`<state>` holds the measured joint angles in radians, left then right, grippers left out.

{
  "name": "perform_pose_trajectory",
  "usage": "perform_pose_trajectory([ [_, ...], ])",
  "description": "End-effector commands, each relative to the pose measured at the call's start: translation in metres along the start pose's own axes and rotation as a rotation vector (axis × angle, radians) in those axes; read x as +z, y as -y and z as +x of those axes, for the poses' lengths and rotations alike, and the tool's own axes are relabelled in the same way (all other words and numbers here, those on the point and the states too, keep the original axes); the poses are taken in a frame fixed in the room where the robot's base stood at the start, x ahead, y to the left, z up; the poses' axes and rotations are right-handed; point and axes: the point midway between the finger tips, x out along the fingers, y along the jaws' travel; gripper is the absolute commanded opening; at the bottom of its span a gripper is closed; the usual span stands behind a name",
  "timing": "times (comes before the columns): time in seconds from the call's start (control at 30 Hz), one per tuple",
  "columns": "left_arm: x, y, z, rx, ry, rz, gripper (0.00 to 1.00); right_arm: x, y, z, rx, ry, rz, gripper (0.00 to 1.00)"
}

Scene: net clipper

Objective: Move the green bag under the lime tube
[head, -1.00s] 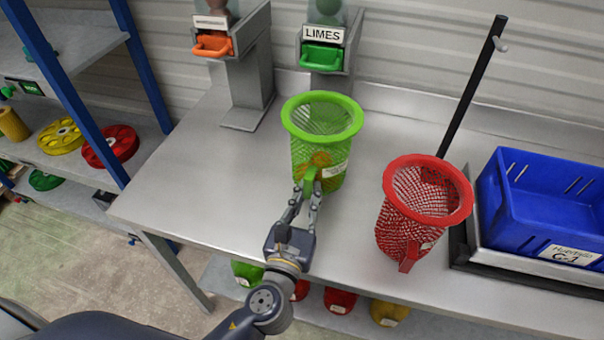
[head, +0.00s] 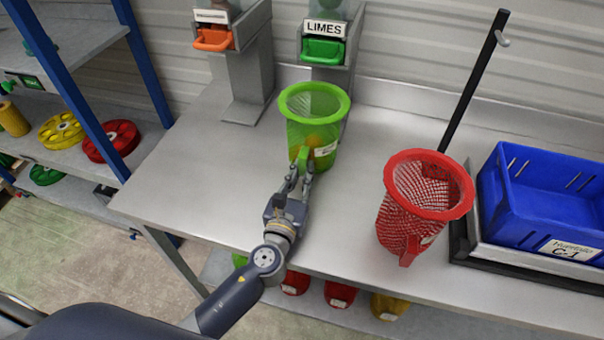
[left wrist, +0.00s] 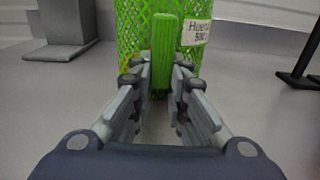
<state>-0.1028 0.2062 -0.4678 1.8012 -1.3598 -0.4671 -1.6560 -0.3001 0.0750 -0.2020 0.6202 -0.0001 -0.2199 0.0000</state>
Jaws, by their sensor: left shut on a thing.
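The green net bag (head: 318,128) with a wide green rim stands upright in the head view, in front of the lime tube (head: 322,55) labelled LIMES with its green flap. Something orange shows inside the bag. My left gripper (head: 302,168) is shut on the bag's green handle tab; the left wrist view shows the tab (left wrist: 165,50) between the fingers and the mesh behind. The bag's rim lies just below and in front of the tube's green flap. I cannot tell whether the bag's base touches the table. My right gripper is not in view.
A red net bag (head: 405,215) stands to the right on the grey table (head: 200,190). A blue crate (head: 545,215) sits on a scale at the far right, near a black post (head: 475,80). Another tube with an orange flap (head: 213,39) stands left. The table's left part is clear.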

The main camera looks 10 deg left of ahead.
Motion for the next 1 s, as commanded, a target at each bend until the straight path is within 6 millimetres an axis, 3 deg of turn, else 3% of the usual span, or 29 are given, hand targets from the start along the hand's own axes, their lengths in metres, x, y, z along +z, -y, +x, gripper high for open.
perform_pose_trajectory([
  [0.07, -0.001, 0.0, 0.0, 0.0, 0.002, 0.001, 0.0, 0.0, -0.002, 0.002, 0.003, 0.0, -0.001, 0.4],
  [0.1, -0.001, 0.0, 0.0, 0.0, 0.0, 0.001, 0.23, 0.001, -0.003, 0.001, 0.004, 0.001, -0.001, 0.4],
  [0.17, -0.001, 0.0, 0.0, 0.0, 0.0, 0.001, 0.35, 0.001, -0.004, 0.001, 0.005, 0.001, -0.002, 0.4],
  [0.57, 0.0, 0.0, -0.003, 0.0, 0.0, 0.001, 0.35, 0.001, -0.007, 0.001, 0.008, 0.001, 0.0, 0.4],
  [0.67, -0.002, 0.0, -0.015, -0.001, -0.002, 0.002, 0.35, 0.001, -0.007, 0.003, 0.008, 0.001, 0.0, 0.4],
  [1.0, -0.004, 0.001, -0.085, -0.002, -0.002, 0.0, 0.35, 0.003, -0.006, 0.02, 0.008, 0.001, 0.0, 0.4],
])
